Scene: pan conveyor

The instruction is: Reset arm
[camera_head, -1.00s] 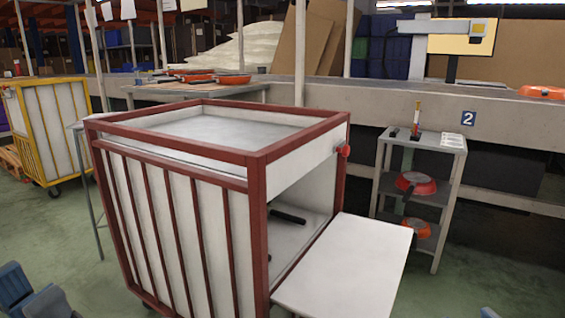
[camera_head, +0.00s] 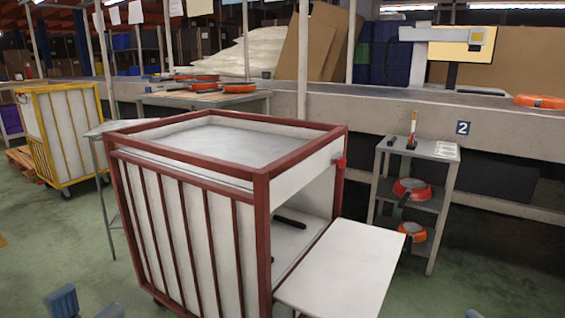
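My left gripper (camera_head: 86,306) shows only as two blue-grey fingertips at the bottom left edge. They are apart with nothing between them, over the green floor and left of the red-framed cart. Only a sliver of my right gripper (camera_head: 473,314) shows at the bottom edge, right of the cart's lowered flap. Its fingers are out of the picture, so its opening cannot be seen.
The red-framed cart (camera_head: 262,189) stands in front with its white flap (camera_head: 345,262) folded out; a dark handle shows inside. A grey shelf stand (camera_head: 446,200) with orange pans stands right. A yellow cart (camera_head: 62,185) stands left. The conveyor runs behind.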

